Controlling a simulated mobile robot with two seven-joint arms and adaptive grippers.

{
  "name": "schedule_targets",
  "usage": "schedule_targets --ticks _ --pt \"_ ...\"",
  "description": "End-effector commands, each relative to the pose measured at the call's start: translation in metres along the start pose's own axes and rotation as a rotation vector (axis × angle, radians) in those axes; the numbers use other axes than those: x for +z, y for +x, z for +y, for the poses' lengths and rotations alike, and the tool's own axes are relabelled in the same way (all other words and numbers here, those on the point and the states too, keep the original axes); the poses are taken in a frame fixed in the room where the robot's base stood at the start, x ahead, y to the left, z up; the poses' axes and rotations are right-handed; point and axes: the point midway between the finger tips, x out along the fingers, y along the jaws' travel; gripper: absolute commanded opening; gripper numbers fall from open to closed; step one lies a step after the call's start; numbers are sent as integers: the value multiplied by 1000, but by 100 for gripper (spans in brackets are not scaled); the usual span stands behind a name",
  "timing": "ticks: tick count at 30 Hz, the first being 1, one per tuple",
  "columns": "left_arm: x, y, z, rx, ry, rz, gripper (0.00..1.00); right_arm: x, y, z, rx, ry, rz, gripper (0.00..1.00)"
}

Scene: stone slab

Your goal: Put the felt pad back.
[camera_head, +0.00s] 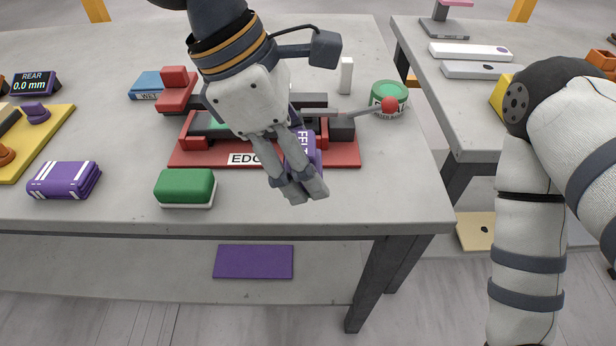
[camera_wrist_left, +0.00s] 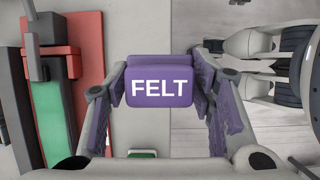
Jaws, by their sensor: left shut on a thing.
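The felt pad is a purple block with white FELT lettering, seen in the head view (camera_head: 305,146) and facing the camera in the left wrist view (camera_wrist_left: 159,88). My left gripper (camera_head: 304,189) is shut on it, with a finger on either side in the wrist view. It holds the pad over the right front part of the red EDGE fixture; the height above it is hard to tell. A flat purple mat (camera_head: 253,262) lies bare on the lower shelf below the table. My right arm shows at the right, but its gripper is out of frame.
The red EDGE fixture (camera_head: 345,155) has a red-knobbed lever (camera_head: 389,104) reaching right. A green-and-white block (camera_head: 185,187) and a white-striped purple block (camera_head: 64,180) stand along the front. A green tin (camera_head: 390,97) is at the right. The front right table corner is clear.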

Motion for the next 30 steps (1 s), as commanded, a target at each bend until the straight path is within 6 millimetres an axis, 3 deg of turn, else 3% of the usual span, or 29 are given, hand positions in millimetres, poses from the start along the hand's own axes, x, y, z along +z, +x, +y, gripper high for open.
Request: schedule_targets --ticks 2,9,12,24,25,27,30 --pt "-7 23 13 -15 -8 2 23 7 8 0 1 0 -31 40" --pt "-16 52 35 -12 -5 3 23 13 16 1 2 0 -57 40" --pt "-22 67 34 -8 -3 3 23 13 15 1 2 0 -55 40" --pt "-25 74 33 -4 -2 0 23 12 15 1 2 0 -53 40" --pt "-25 74 33 -4 -2 0 52 12 15 1 2 0 -53 40" --pt "-25 74 33 -4 -2 0 68 12 15 1 2 0 -53 40" --pt "-25 74 33 -4 -2 0 70 12 15 1 2 0 -53 40"
